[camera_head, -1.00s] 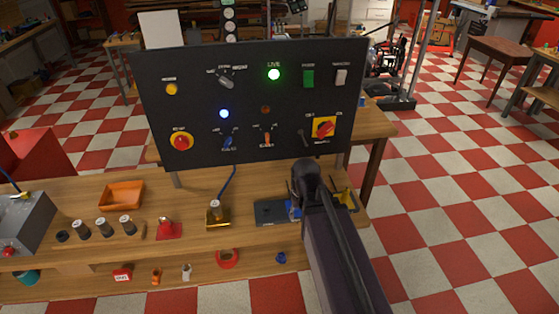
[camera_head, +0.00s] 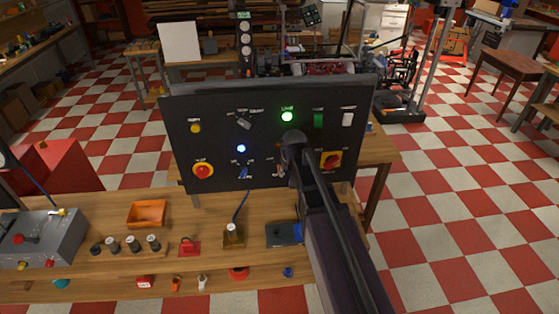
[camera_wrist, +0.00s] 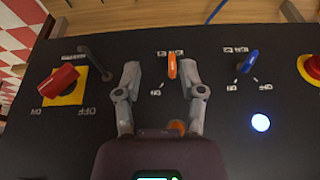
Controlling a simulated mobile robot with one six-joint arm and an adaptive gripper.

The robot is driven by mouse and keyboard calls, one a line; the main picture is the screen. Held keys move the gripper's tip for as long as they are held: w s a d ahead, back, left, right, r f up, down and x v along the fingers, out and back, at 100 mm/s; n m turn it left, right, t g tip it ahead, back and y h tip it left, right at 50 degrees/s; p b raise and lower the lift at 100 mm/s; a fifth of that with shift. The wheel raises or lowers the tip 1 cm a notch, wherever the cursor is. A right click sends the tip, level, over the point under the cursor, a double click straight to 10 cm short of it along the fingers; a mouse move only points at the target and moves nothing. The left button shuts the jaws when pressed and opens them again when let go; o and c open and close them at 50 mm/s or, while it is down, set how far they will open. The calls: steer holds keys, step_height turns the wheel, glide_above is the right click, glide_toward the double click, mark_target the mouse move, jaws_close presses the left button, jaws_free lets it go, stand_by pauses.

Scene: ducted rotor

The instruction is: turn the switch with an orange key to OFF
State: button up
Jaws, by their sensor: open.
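The switch with the orange key (camera_wrist: 172,66) is on the black panel (camera_wrist: 60,140), upright in the wrist view, which sees the panel upside down. Small white labels surround it, too small to read surely. In the head view a sliver of the orange key (camera_head: 281,171) shows left of my arm. My gripper (camera_wrist: 161,76) is open, with one finger on each side of the orange key in the wrist view. I see no contact, and cannot tell the remaining distance. In the head view my arm hides the fingers.
A blue-key switch (camera_wrist: 248,62) sits to the right in the wrist view, and a red rotary handle on a yellow plate (camera_wrist: 62,84) with a grey lever (camera_wrist: 95,63) to the left. A blue lamp (camera_wrist: 260,122) and green lamp (camera_head: 287,116) are lit. The bench (camera_head: 110,265) holds loose parts.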

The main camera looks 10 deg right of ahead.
steer(key=w+a+r+t+p, duration=0.1)
steer(key=w+r+p, duration=0.2)
steer(key=w+r, duration=0.1)
steer(key=shift+w+a+r, duration=0.25)
steer(key=shift+w+r, duration=0.1)
steer(key=shift+r, duration=0.2)
steer(key=b+x, duration=1.2)
steer(key=x, duration=0.1)
steer(key=shift+f, duration=0.35)
stand_by(0.3)
stand_by(0.4)
jaws_close()
